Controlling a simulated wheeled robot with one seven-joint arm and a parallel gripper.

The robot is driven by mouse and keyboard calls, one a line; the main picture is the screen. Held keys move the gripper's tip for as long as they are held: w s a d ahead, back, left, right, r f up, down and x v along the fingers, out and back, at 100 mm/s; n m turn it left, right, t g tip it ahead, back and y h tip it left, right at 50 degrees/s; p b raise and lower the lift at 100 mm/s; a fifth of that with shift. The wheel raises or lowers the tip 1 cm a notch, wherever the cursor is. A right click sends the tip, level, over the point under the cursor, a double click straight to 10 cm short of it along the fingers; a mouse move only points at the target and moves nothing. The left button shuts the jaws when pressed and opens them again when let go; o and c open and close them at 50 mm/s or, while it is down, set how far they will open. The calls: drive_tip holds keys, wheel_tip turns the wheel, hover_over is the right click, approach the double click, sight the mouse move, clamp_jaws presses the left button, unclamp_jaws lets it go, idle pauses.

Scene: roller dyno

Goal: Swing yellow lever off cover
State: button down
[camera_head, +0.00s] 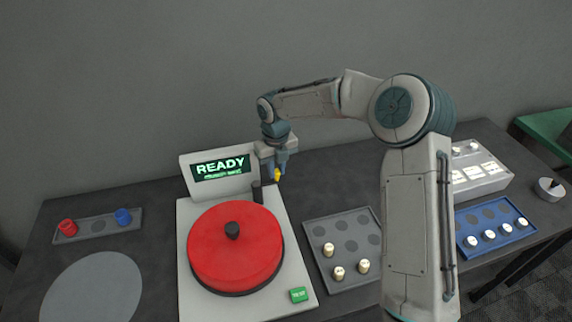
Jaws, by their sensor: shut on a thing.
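The round red cover (223,262) with a black knob lies on the light grey machine (190,213). A display reading READY (222,168) stands at the machine's back. The yellow lever (278,176) shows as a small yellow piece at the machine's back right, beyond the cover's edge. My gripper (278,174) points down there, shut on the yellow lever. A dark post (257,192) stands just left of it. The fingers hide most of the lever, so I cannot tell its full angle.
A green button (299,295) is at the machine's front right. A grey tray (312,232) with white-topped pieces sits right of it. A blue tray (522,218) and a grey box (492,185) are farther right. A tray with red and blue pieces (97,237) stands left.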

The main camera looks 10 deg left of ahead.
sight(276, 171)
idle(0.5)
drive_tip(key=c, duration=1.3)
unclamp_jaws()
drive_tip(key=shift+a, duration=0.1)
drive_tip(key=shift+r+p, duration=0.55)
drive_tip(key=shift+r, duration=0.05)
wheel_tip(276, 171, up, 13)
drive_tip(key=p, duration=0.1)
drive_tip(key=shift+f+p, duration=0.2)
drive_tip(key=shift+p, duration=0.1)
